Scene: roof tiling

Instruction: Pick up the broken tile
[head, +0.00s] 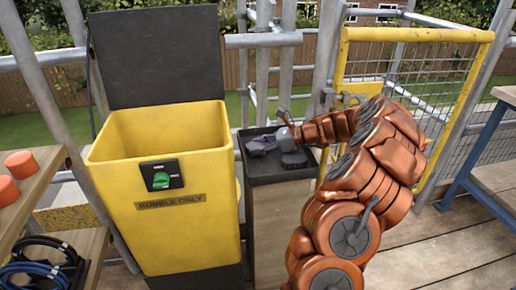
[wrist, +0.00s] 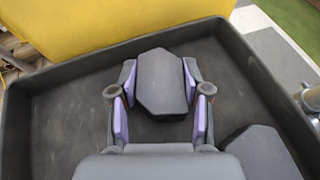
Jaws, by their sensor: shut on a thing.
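A dark grey piece of broken tile (wrist: 162,82) with angled corners is between the lilac pads of my gripper (wrist: 160,95) in the wrist view. The fingers are shut on its two sides. Whether it touches the tray floor or is slightly raised, I cannot tell. A second dark grey piece (wrist: 258,152) lies in the black tray (wrist: 65,105), at the lower right and partly hidden. In the head view my gripper (head: 263,145) is over the black tray (head: 282,181), and a dark piece (head: 294,160) shows beside it.
A yellow rubble bin (head: 185,232) with its dark lid (head: 155,55) raised stands left of the tray. It has a green switch (head: 161,181). A yellow mesh gate (head: 485,37) is at the right. A wooden shelf (head: 35,190) with orange items is at the left.

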